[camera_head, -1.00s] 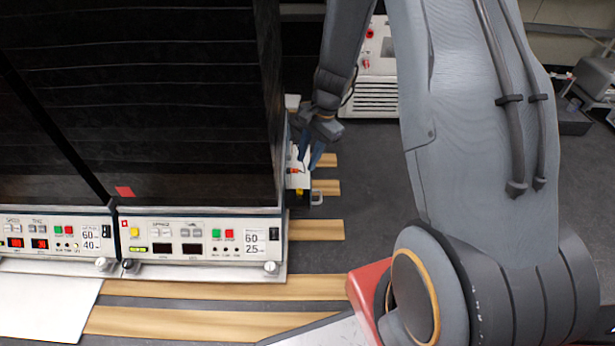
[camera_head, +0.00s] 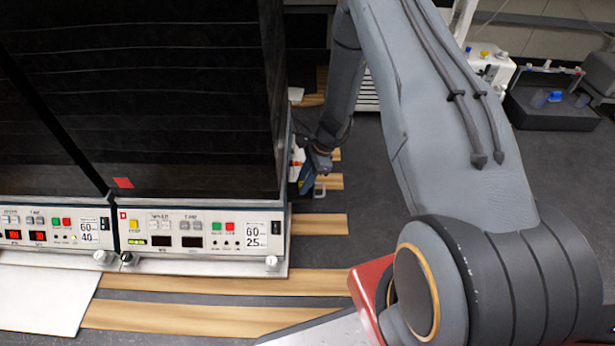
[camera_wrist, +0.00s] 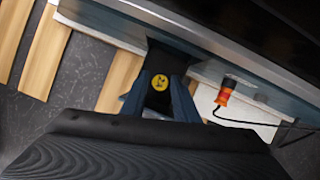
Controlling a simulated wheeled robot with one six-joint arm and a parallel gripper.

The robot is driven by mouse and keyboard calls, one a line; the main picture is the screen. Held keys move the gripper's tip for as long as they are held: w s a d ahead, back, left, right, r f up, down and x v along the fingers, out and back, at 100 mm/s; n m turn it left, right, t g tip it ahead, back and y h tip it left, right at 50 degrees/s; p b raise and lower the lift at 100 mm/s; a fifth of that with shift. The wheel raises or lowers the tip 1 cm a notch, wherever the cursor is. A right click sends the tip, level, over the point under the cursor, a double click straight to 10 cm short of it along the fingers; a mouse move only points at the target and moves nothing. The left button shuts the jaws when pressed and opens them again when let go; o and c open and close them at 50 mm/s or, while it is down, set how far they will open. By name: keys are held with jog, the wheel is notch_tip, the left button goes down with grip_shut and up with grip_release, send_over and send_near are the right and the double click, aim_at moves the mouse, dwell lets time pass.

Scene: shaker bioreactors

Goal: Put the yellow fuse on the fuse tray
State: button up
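In the wrist view, a round yellow face with a dark mark (camera_wrist: 159,82), which may be the yellow fuse, shows on a dark part between the two blue fingers of my gripper (camera_wrist: 160,98). Whether the fingers press on it or only flank it I cannot tell. In the head view, my gripper (camera_head: 310,172) points down beside the right side of the right-hand shaker, low near its base. I cannot make out the fuse tray for certain in either view.
The right-hand shaker (camera_head: 205,240) has a tall dark hood and stands close beside my gripper. An orange plug (camera_wrist: 226,90) with a black cable sits on its side, right of the fingers. A dark bin (camera_head: 548,112) with blue items stands far right. Wooden strips cross the grey surface.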

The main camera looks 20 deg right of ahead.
aim_at(302, 183)
jog(key=shift+b+x, duration=0.3)
jog(key=shift+x, duration=0.6)
grip_shut()
jog(key=shift+r+p, duration=0.75)
jog(key=shift+r, duration=0.1)
jog(key=shift+r+p, duration=0.3)
jog(key=shift+r, duration=0.05)
jog(key=shift+r, duration=0.15)
jog(key=shift+r+p, duration=1.15)
jog(key=shift+r, duration=0.3)
